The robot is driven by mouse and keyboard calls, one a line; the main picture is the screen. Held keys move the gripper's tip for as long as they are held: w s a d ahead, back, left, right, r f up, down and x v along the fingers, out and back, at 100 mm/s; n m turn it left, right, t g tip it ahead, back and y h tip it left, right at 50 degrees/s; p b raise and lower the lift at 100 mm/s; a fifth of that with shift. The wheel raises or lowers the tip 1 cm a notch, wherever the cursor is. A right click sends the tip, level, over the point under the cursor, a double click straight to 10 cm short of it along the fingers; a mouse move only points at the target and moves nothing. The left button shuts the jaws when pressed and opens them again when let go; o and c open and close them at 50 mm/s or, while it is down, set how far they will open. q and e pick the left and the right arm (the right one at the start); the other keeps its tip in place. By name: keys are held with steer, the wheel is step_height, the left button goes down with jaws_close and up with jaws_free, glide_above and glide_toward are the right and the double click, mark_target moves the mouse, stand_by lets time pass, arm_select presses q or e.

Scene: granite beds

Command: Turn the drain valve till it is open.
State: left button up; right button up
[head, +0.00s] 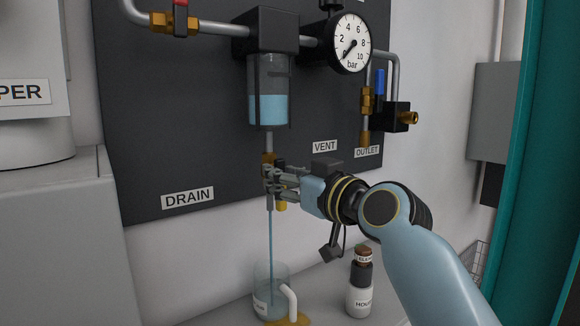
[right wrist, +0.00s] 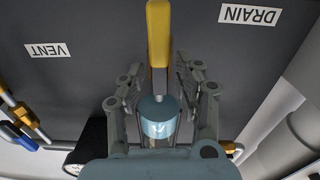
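The drain valve's yellow handle (right wrist: 158,30) hangs straight down, in line with the pipe, below the clear bowl (head: 267,102) partly filled with blue liquid. The brass valve body (head: 267,160) is partly hidden by my fingers. A thin blue stream (head: 270,245) runs from the outlet down into a clear jug (head: 262,275) with a white handle. My right gripper (head: 282,182) is at the valve. In the right wrist view its fingers (right wrist: 158,65) stand apart, one on each side of the handle, with gaps showing. My left gripper is not in view.
The DRAIN label (head: 188,199) is left of the valve and the VENT label (head: 325,146) right. A pressure gauge (head: 350,44) is above. A labelled bottle (head: 360,299) stands right of the jug, and a yellow-brown patch (head: 295,320) lies by the jug's base.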

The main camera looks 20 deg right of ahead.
steer(key=v, duration=0.6)
steer(key=shift+p, duration=0.4)
steer(key=shift+s, duration=0.15)
